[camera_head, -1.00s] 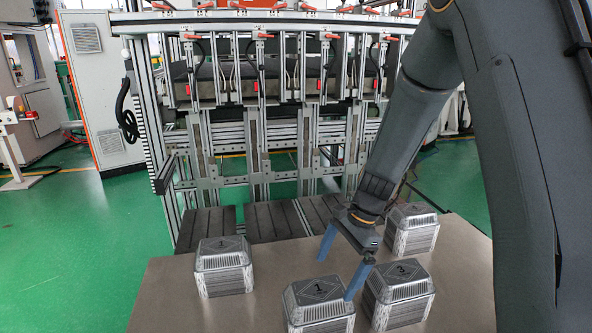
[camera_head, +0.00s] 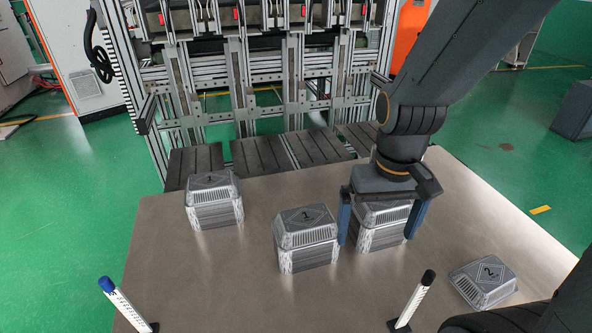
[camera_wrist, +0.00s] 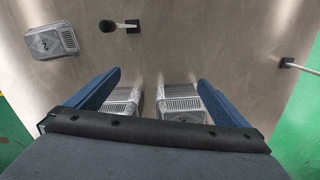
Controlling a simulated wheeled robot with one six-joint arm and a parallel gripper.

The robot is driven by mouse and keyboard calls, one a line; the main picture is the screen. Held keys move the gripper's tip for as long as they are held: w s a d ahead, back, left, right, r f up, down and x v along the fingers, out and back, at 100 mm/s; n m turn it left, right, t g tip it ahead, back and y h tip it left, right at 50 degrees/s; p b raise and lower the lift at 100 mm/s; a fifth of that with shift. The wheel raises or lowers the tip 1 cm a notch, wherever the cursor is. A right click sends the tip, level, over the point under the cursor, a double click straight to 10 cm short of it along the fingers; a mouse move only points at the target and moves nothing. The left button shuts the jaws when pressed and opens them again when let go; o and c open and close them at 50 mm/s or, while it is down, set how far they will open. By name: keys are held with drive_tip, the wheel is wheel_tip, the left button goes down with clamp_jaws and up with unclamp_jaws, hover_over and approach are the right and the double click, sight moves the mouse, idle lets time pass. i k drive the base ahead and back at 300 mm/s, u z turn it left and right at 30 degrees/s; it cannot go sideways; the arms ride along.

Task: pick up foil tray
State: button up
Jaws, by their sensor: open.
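Grey foil trays stand upside down in stacks on the table. In the head view there is a left stack (camera_head: 214,205), a middle stack (camera_head: 306,243) and a right stack (camera_head: 380,228). A single tray marked 2 (camera_head: 483,281) lies by itself at the front right; it also shows in the wrist view (camera_wrist: 52,42). My gripper (camera_head: 378,238) is open and empty, its blue fingers appearing on either side of the right stack and hiding part of its top. In the wrist view two stacks (camera_wrist: 121,98) show in part beyond my gripper (camera_wrist: 159,80). Its height above them is unclear.
Two white posts with dark bases, one blue-capped (camera_head: 126,304) and one black-capped (camera_head: 413,300), stand near the front of the table (camera_head: 240,290). A metal frame machine (camera_head: 290,75) rises behind. The table is bare between left stack and posts.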

sight(486, 282)
drive_tip(key=k, duration=1.25)
drive_tip(key=z, duration=0.5)
drive_tip(key=i, duration=0.85)
drive_tip(key=u, duration=0.1)
